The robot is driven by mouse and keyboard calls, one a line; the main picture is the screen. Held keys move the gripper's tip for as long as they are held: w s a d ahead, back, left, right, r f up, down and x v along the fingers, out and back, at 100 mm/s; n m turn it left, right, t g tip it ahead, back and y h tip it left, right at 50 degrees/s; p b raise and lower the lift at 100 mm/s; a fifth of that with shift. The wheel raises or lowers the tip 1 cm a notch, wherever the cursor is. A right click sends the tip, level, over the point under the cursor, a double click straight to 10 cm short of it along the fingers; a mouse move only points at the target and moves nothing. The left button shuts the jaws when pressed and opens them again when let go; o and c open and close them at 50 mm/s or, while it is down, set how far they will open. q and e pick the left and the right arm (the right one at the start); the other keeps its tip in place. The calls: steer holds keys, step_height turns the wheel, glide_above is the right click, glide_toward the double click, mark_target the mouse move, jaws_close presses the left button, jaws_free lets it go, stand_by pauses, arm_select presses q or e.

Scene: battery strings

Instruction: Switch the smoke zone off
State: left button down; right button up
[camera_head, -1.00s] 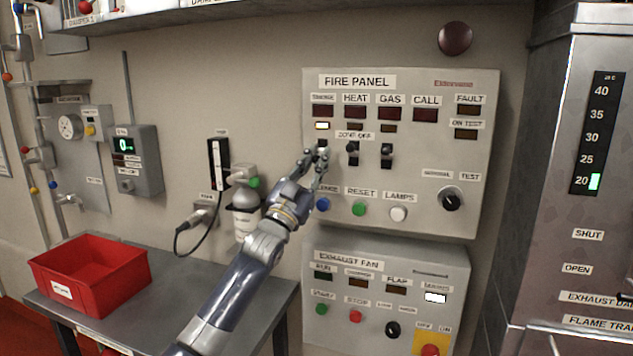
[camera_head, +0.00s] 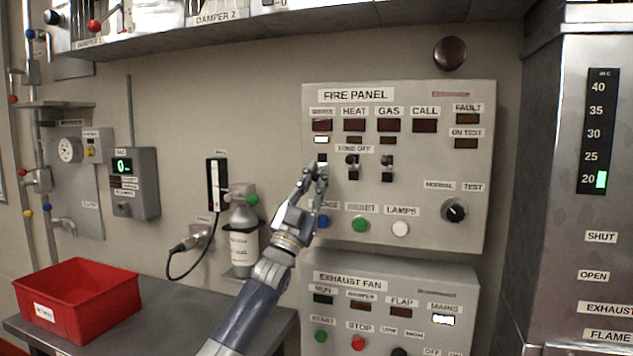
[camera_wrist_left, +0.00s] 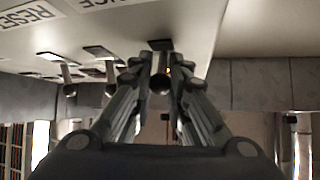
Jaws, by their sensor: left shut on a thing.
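The grey fire panel (camera_head: 440,225) is on the wall in the head view. Its smoke zone-off switch (camera_head: 321,158) is leftmost in the row, below the lit smoke lamp (camera_head: 321,139). My left gripper (camera_head: 318,172) is at that switch, fingertips just below the visible dark slot. In the left wrist view the fingers (camera_wrist_left: 160,82) are closed around the small round switch lever (camera_wrist_left: 160,84). The fingers hide most of the lever in the head view. The heat switch (camera_head: 352,160) and gas switch (camera_head: 387,160) stand to its right, levers up. My right gripper does not show.
Blue, green and white buttons sit below the switches; the green reset button (camera_head: 360,224) is right of my gripper. The exhaust fan panel (camera_head: 440,275) is underneath. A red crate (camera_head: 110,310) stands on the bench at left. A gas bottle (camera_head: 243,240) hangs left of my arm.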

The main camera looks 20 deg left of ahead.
arm_select(q)
steer(key=shift+f, duration=0.1)
steer(key=c, duration=1.5)
jaws_free()
steer(key=v, duration=1.2)
